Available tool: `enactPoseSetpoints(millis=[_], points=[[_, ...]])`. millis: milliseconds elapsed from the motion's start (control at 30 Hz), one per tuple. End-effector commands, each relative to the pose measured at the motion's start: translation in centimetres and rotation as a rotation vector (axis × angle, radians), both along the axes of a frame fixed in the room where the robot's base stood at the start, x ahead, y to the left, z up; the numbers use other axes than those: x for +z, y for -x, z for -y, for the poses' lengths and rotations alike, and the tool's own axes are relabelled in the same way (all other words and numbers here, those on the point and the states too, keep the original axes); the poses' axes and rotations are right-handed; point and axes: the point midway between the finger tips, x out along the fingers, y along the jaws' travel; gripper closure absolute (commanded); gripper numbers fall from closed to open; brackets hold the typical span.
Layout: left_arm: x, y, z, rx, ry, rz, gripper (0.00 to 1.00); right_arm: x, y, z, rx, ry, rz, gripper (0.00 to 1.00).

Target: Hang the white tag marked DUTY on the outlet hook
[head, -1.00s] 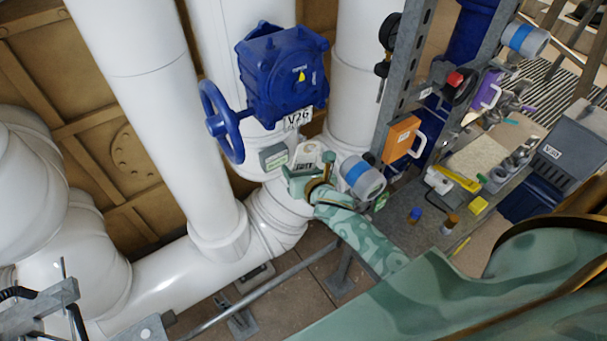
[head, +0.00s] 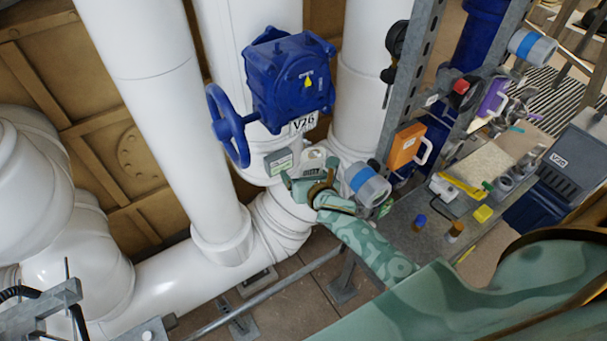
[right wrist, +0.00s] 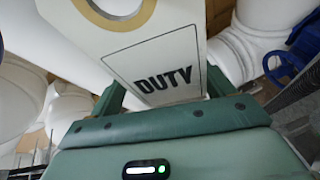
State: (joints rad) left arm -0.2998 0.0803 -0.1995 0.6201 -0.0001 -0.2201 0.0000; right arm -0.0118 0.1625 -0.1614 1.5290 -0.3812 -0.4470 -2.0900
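The white tag marked DUTY (head: 312,165) is in my right gripper (head: 309,181), in front of the white pipes below the blue valve. In the right wrist view the tag (right wrist: 158,62) stands between the two green fingers of the gripper (right wrist: 162,92), which is shut on it. Its black DUTY lettering faces the camera, and its ringed hole is at the top edge of the picture. I cannot make out the outlet hook in either view. My left gripper is not in view.
The blue valve (head: 290,78) with handwheel and V26 label is above the tag. A blue-banded gauge (head: 367,184) is close on the right. A cluttered bench (head: 400,236) lies further right.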

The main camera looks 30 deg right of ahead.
Motion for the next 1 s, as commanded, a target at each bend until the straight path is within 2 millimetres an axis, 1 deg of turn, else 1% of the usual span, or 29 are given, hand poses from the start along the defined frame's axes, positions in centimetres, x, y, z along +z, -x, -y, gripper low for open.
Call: enactPoseSetpoints(millis=[233, 367, 467, 700, 800, 900, 1000], points=[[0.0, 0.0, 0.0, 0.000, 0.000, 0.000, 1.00, 0.0, 0.2, 0.0, 0.000, 0.000, 0.000, 0.19], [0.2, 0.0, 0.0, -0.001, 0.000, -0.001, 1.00, 0.5, 1.4, -0.1, 0.001, 0.001, -0.001, 0.19], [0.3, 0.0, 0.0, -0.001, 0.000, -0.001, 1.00, 1.3, 3.4, -0.3, 0.002, 0.001, -0.002, 0.19], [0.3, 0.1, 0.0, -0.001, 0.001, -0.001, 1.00, 3.7, 9.6, -0.9, 0.003, 0.002, -0.003, 0.19], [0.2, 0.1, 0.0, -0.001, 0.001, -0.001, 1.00, 4.6, 11.8, -1.2, 0.002, 0.000, -0.002, 0.19], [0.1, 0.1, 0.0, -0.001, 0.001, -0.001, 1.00, 5.2, 13.4, -1.3, 0.002, 0.000, -0.002, 0.19], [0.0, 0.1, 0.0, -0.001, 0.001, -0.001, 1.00, 5.7, 14.5, -1.4, 0.001, 0.001, -0.001, 0.19]])
